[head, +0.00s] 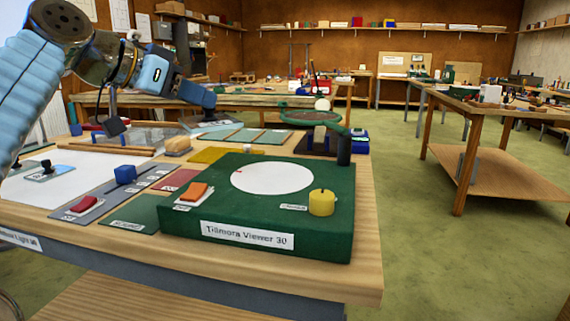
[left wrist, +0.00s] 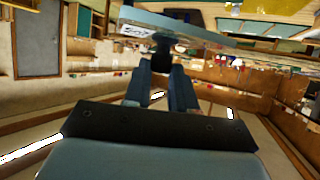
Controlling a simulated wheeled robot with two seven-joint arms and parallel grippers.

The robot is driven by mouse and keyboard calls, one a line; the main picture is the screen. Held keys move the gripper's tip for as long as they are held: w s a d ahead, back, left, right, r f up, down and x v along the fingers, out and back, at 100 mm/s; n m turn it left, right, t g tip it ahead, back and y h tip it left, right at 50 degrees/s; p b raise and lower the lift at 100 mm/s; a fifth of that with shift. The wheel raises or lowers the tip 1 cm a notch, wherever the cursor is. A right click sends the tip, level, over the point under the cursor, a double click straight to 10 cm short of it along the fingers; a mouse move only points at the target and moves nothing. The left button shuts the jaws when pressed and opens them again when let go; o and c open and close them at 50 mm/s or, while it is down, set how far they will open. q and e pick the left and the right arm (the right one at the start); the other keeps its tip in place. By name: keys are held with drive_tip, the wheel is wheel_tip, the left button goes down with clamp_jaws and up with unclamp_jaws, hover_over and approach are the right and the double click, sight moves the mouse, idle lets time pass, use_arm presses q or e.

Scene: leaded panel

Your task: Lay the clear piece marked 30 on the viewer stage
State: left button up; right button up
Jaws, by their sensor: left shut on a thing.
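The viewer stage is a white round disc (head: 272,178) on top of a green box labelled "Tillmora Viewer 30" (head: 247,236); the disc is bare. My left gripper (head: 208,105) is behind the box, up and to the left of the disc. It is shut on the dark knob (left wrist: 162,50) of a pale clear piece (left wrist: 190,27) with a white label; I cannot read the label surely. The piece (head: 205,128) shows below the fingers in the head view, apart from the disc. My right gripper is not in view.
An orange block (head: 194,192) and a yellow knob (head: 322,203) sit on the box beside the disc. Coloured sheets and another clear knobbed piece (head: 47,174) lie left on the table.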

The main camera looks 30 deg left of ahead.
use_arm(q)
drive_tip(key=w+d+f, duration=0.2)
drive_tip(key=w, duration=0.1)
drive_tip(key=w+d+f, duration=0.2)
drive_tip(key=w+f, duration=0.1)
drive_tip(key=w+d+f+b, duration=0.1)
drive_tip(key=w+d+f, duration=0.1)
drive_tip(key=w+f, duration=0.1)
drive_tip(key=shift+w+f, duration=0.15)
drive_tip(key=shift+w, duration=0.4)
drive_tip(key=shift+w+d+f, duration=0.1)
drive_tip(key=shift+d+f, duration=0.05)
drive_tip(key=shift+f, duration=0.1)
drive_tip(key=shift+w+d+f+b, duration=0.1)
drive_tip(key=shift+w+f+b, duration=0.1)
drive_tip(key=shift+f, duration=0.75)
drive_tip(key=shift+w+d+f+b, duration=0.1)
drive_tip(key=shift+f+b, duration=0.05)
drive_tip(key=shift+f, duration=0.8)
drive_tip(key=shift+f, duration=0.2)
drive_tip(key=o, duration=0.9)
